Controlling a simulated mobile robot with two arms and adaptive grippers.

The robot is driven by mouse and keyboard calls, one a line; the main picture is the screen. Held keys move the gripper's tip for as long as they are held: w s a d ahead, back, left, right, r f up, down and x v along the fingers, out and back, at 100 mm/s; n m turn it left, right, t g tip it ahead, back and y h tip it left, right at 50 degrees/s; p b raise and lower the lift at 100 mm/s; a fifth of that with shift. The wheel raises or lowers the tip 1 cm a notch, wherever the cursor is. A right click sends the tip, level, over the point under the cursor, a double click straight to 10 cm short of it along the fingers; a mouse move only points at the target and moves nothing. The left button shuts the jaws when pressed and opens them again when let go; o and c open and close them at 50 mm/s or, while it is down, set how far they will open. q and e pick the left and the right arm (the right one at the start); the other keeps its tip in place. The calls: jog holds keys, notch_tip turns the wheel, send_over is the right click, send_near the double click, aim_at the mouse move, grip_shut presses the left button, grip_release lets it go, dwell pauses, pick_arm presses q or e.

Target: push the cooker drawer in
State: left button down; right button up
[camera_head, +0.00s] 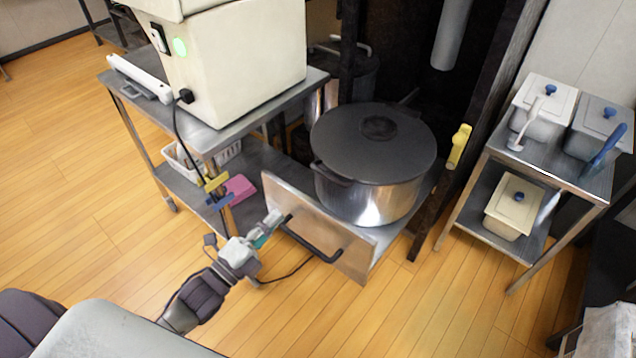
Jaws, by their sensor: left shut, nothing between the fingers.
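The cooker drawer (350,257) is pulled out, with its flat front panel facing me and a dark bar handle (312,245) across it. A large lidded metal pot (368,200) stands on the drawer behind the panel. My left gripper (272,222) is shut and empty, at the left part of the front panel, close to the left end of the handle. I cannot tell whether its tips touch the panel. My right gripper is not in view.
A metal table (222,132) with a cream machine (240,60) stands left of the drawer. A two-level stand (470,215) with lidded containers is at the right. The wooden floor (420,315) before the drawer is clear, except for a thin dark cable (290,273).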

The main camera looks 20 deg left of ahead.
pick_arm(q)
notch_tip(320, 180, up, 2)
jog(key=b, duration=0.1)
send_over(310, 198)
jog(key=s, duration=0.1)
jog(key=shift+s+a, duration=0.15)
jog(key=shift+s, duration=0.05)
jog(key=shift+w+d+r, duration=0.15)
jog(key=shift+w+d, duration=0.05)
jog(key=shift+w, duration=0.45)
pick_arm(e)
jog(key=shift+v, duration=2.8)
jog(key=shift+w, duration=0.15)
pick_arm(q)
jog(key=shift+w, duration=0.1)
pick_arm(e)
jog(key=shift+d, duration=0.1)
